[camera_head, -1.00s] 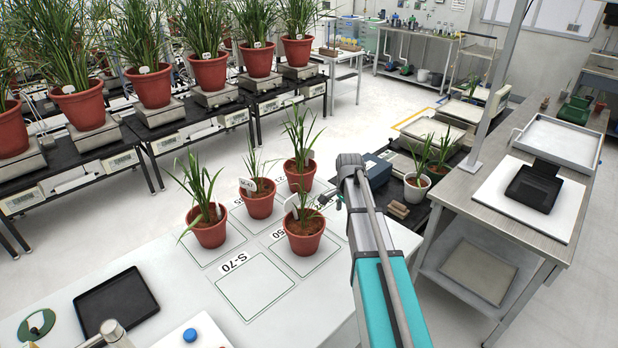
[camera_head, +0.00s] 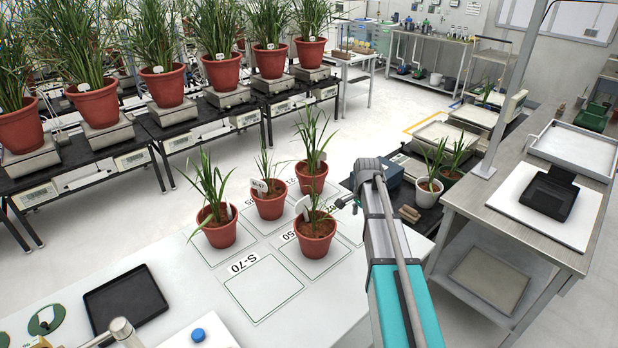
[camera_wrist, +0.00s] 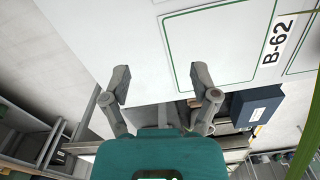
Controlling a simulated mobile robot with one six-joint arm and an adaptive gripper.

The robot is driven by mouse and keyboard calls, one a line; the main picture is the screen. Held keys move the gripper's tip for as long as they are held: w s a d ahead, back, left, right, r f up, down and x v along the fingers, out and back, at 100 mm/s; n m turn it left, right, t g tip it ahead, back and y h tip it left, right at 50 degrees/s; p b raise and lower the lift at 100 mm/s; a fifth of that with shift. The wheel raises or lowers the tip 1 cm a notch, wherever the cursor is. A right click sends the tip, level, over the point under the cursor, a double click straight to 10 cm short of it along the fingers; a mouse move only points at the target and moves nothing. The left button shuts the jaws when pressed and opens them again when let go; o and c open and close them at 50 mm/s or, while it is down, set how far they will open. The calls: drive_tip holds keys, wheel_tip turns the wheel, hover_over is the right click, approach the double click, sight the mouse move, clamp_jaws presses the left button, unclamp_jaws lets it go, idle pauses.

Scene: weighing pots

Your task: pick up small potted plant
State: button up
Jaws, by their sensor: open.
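Small potted plants in terracotta pots stand upright on the white table in the head view: one at left (camera_head: 221,233), one in the middle (camera_head: 269,205), one at the back (camera_head: 312,180) and one at front right (camera_head: 315,245). I cannot tell which one the task means. My gripper shows in the wrist view (camera_wrist: 160,80), its two fingers spread with nothing between them, over the table's edge near the B-62 label. Only a green leaf (camera_wrist: 306,150) shows there, at the right edge. In the head view my arm is right of the pots, and its fingers are mostly hidden.
The S-70 square (camera_head: 263,288) is empty. A black tray (camera_head: 125,303) lies at the table's left. Two more small plants, one in a white pot (camera_head: 428,192), stand beyond the table's right edge. A steel bench (camera_head: 500,215) stands at right. Large potted plants line the back.

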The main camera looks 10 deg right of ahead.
drive_tip(key=s+a+n, duration=0.6)
drive_tip(key=s, duration=0.4)
drive_tip(key=s+a+n, duration=0.6)
drive_tip(key=s+n, duration=0.1)
drive_tip(key=s, duration=0.3)
drive_tip(key=shift+s+n, duration=0.25)
drive_tip(key=shift+n, duration=0.05)
drive_tip(key=shift+c, duration=0.2)
drive_tip(key=shift+c, duration=1.1)
drive_tip(key=shift+a, duration=0.1)
